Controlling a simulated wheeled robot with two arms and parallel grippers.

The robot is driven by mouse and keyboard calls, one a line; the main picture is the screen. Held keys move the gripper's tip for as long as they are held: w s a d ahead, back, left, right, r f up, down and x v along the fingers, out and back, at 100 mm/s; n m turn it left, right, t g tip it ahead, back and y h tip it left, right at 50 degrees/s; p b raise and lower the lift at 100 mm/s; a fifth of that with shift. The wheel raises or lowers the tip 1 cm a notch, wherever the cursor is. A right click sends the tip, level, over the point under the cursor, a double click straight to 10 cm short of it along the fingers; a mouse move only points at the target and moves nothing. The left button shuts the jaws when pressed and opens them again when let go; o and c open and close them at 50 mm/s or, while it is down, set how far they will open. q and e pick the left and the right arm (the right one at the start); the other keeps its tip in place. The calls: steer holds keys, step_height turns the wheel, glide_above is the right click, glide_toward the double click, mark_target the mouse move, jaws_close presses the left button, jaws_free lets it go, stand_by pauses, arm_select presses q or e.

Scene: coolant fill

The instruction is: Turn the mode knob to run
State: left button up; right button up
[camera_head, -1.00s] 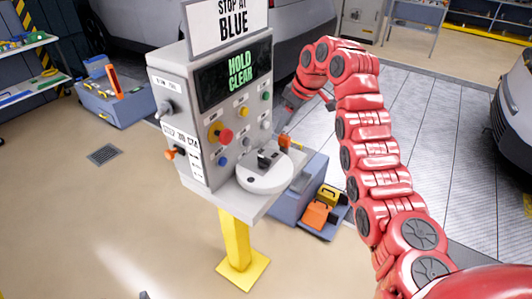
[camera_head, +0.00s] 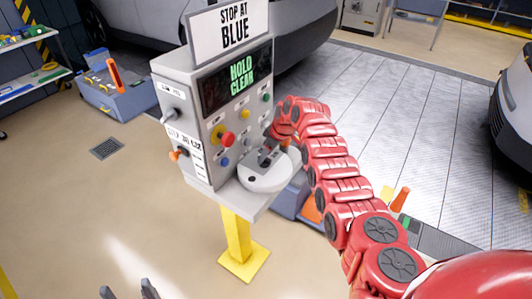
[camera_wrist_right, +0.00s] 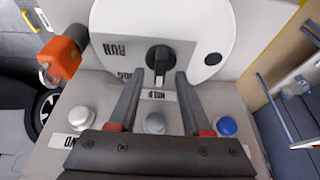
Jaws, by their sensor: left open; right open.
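The mode knob (camera_wrist_right: 158,60) is black, on a round white dial (camera_wrist_right: 195,20). Its white pointer mark faces the HOLD label (camera_wrist_right: 157,95); the JOG and RUN labels lie to the left in the right wrist view. My right gripper (camera_wrist_right: 159,76) is open, with one finger on each side of the knob in that view; I cannot tell whether they touch it. In the head view my right gripper (camera_head: 267,150) is over the dial and partly hides it. My left gripper (camera_head: 143,290) is open and empty at the bottom edge, well away from the console.
The grey console (camera_head: 182,85) stands on a yellow post (camera_head: 238,238). Its screen (camera_head: 236,78) reads HOLD CLEAR; the sign above (camera_head: 230,28) reads STOP AT BLUE. White and blue buttons (camera_wrist_right: 227,126) and an orange part (camera_wrist_right: 62,58) are near my right gripper.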

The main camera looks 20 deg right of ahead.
steer(key=shift+f, duration=0.45)
jaws_close()
stand_by(1.3)
